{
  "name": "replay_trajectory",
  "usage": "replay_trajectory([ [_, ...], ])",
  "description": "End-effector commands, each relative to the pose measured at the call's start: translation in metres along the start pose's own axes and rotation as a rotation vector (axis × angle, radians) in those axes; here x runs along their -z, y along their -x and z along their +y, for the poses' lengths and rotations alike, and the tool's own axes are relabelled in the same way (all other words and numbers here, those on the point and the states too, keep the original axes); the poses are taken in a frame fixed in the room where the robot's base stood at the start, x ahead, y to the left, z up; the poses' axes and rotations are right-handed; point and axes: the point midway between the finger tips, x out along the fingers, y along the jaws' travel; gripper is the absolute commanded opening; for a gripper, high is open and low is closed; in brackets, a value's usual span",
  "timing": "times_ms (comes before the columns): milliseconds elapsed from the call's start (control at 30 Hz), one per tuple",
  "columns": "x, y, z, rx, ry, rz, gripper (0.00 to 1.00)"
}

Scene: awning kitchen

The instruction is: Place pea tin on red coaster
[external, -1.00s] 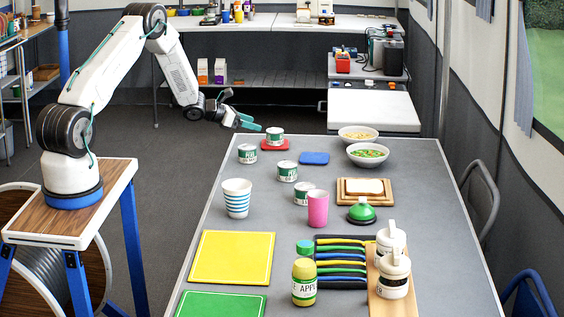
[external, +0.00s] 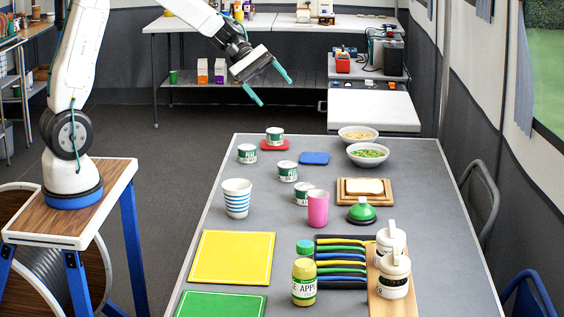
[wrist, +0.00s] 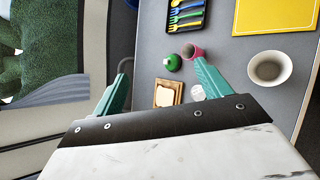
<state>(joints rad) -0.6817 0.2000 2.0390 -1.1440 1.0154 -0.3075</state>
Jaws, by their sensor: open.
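A small green-and-white tin (external: 275,134) stands upright on the red coaster (external: 284,147) at the far left of the grey table. Three similar tins stand nearby: one left of the coaster (external: 247,155), one in front of it (external: 287,173) and one behind the pink cup (external: 302,194). The labels are too small to read, so I cannot tell which is the pea tin. My gripper (external: 275,92) is open and empty, raised above the far end of the table and clear of the tins. Its teal fingers are spread apart in the wrist view (wrist: 160,82).
A blue coaster (external: 314,158) lies right of the red one. A striped cup (external: 237,200), pink cup (external: 318,209), two bowls (external: 367,156) and a bread board (external: 365,198) stand around. A yellow mat (external: 232,257) lies nearer. The air around my gripper is free.

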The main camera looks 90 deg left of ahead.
Motion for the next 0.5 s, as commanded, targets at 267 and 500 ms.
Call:
replay_trajectory([
  [267, -0.175, 0.020, -0.117, 0.403, -0.657, -0.061, 0.77],
  [500, -0.229, 0.072, -0.229, 0.707, -1.198, -0.065, 0.77],
])
